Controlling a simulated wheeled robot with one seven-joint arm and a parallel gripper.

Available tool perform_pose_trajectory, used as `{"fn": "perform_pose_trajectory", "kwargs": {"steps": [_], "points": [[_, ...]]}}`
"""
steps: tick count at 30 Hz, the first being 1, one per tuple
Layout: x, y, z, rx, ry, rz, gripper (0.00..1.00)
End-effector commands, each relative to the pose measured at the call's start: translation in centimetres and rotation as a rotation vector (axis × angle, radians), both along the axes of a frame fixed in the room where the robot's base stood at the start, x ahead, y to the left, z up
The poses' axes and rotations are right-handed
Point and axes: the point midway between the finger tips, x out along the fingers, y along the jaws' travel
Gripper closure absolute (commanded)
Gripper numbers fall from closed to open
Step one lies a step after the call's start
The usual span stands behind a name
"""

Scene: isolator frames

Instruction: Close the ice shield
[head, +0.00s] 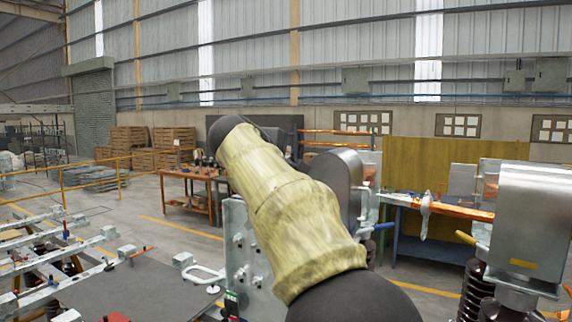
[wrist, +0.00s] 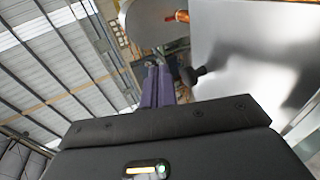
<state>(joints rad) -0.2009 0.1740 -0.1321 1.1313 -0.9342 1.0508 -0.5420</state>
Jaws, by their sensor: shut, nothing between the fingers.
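My gripper (wrist: 157,72) shows in the wrist view as two purple fingers side by side, shut and empty. In the wrist view a large shiny metal cover (wrist: 250,50), which looks like the ice shield, fills the upper right. A dark knob (wrist: 196,74) sits just right of the fingers; I cannot tell if they touch. In the head view a rounded grey metal hood (head: 347,180) stands partly behind my arm, and another boxy metal hood (head: 535,210) stands at the right. My gripper is hidden in the head view. I cannot tell which hood the wrist view shows.
An orange bar (head: 450,210) runs between the two hoods. Dark ribbed insulators (head: 476,290) stand at lower right. A metal frame (head: 50,255) lies at left. A wooden workbench (head: 190,190) and crates (head: 172,137) are farther back. Open floor lies at left.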

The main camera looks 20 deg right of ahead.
Motion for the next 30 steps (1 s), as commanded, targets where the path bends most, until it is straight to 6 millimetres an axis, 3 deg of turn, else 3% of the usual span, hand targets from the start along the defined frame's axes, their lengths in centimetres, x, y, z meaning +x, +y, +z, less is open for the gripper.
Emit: {"fn": "perform_pose_trajectory", "kwargs": {"steps": [8,30], "points": [[-0.1,-0.2,1.5,0.000,0.000,-0.002,1.00],[-0.4,-0.7,10.0,0.001,-0.002,-0.003,1.00]]}}
